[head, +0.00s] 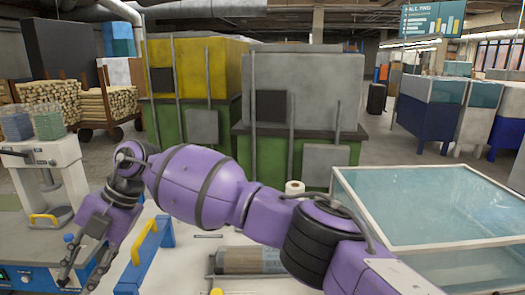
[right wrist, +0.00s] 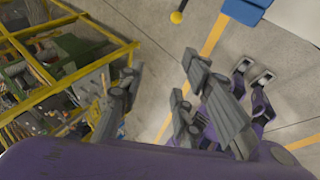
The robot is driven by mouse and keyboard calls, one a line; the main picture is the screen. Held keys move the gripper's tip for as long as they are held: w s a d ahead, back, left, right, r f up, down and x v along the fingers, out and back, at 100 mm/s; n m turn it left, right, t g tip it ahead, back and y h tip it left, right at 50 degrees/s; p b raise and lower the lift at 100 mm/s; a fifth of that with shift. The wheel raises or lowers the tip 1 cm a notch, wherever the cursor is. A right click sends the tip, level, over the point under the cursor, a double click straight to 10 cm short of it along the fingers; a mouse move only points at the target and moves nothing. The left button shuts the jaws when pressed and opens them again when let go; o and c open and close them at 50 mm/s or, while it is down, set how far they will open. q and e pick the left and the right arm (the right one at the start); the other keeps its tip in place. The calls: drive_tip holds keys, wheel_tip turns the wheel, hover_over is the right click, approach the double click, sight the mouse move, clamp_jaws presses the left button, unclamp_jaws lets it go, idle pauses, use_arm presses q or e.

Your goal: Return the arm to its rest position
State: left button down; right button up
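My purple right arm comes in from the lower right of the head view and reaches across to the left. Its grey right gripper (head: 82,280) hangs at the lower left, fingers pointing down, beside the blue base of a bench machine. The fingers are apart with nothing seen between them. In the right wrist view the grey fingers of the right gripper (right wrist: 157,95) also stand apart, with bare floor between them. My left gripper cannot be made out in either view.
A bench machine (head: 60,165) with a yellow handle stands at left. A blue stand with a yellow handle (head: 146,240) is right of the gripper. A white roll (head: 294,188) stands behind the arm. A glass-topped case (head: 430,205) is at right. A yellow-framed cage (right wrist: 60,60) stands on the floor.

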drive_tip(key=s+a+m+g+y, duration=0.2)
drive_tip(key=s+g+y, duration=0.1)
drive_tip(key=s+y, duration=0.4)
drive_tip(key=w+d+f+m+t+y+p, duration=0.2)
drive_tip(key=w+d+f+m+t+y, duration=0.2)
drive_tip(key=w+d+m+t+y, duration=0.7)
drive_tip(key=s+d+f+m+t+h, duration=0.1)
drive_tip(key=d+f+m+t+h, duration=0.6)
drive_tip(key=d+m, duration=0.25)
drive_tip(key=d+f+m+t+h, duration=0.5)
drive_tip(key=d+f+m+h, duration=0.25)
drive_tip(key=d, duration=0.25)
drive_tip(key=s+d+f+m+g+h+p, duration=0.1)
drive_tip(key=s+d+f+m+g+h, duration=0.35)
drive_tip(key=s+d+f, duration=1)
drive_tip(key=s+d+f+m+g+h, duration=0.1)
drive_tip(key=s+d+f+h, duration=0.1)
drive_tip(key=s+d, duration=0.3)
drive_tip(key=s+d+f+m+g+h, duration=0.1)
drive_tip(key=s+d+f, duration=0.3)
drive_tip(key=s, duration=0.5)
drive_tip(key=shift+s+d+f+g+h+p, duration=0.35)
drive_tip(key=shift+d+g+h, duration=0.1)
drive_tip(key=shift+d+h, duration=0.35)
